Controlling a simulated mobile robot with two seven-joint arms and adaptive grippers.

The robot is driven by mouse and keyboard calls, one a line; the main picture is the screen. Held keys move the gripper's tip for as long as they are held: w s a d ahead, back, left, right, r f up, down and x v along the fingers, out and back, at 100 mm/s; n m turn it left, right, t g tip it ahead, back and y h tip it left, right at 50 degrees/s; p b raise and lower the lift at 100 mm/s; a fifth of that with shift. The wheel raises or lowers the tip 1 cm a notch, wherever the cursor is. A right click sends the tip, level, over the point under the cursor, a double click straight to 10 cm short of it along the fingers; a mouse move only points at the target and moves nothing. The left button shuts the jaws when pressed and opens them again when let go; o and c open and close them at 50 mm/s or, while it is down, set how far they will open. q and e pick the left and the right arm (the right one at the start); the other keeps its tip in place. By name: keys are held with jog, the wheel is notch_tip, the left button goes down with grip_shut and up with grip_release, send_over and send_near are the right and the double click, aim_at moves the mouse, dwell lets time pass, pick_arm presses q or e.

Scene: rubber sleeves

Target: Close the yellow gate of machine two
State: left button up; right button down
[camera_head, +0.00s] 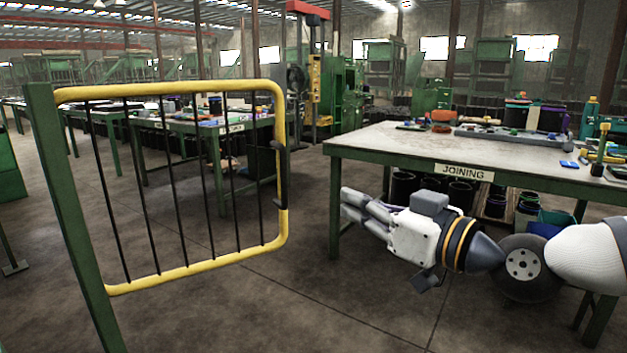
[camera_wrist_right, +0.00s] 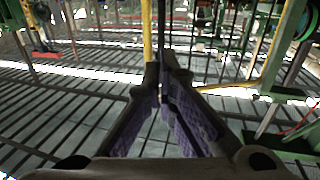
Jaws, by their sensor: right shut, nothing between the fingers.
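The yellow gate (camera_head: 172,273) stands upright at the left of the head view. It has a yellow tube frame with thin black bars and hangs from a green post (camera_head: 70,215). A black handle (camera_head: 275,147) is on its free right edge. My right gripper (camera_head: 352,205) is shut and empty, to the right of that edge, with a visible gap, its fingers pointing left. In the right wrist view the closed fingertips (camera_wrist_right: 161,82) point at a yellow upright and black bars, which look like the gate (camera_wrist_right: 147,32). My left gripper is out of view.
The JOINING table (camera_head: 390,150) stands behind and right of my right arm, with dark buckets (camera_head: 462,193) beneath it. Further tables stand behind the gate. The concrete floor (camera_head: 300,300) between gate and arm is clear.

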aim_at(284, 177)
jog(key=x, duration=1.3)
jog(key=shift+s+a+r+b, duration=0.1)
jog(key=shift+s+a+b, duration=0.05)
jog(key=shift+a+b, duration=0.25)
jog(key=shift+w+a+r, duration=0.1)
jog(key=shift+w+a, duration=0.1)
jog(key=shift+w, duration=0.05)
jog(key=shift+r, duration=0.1)
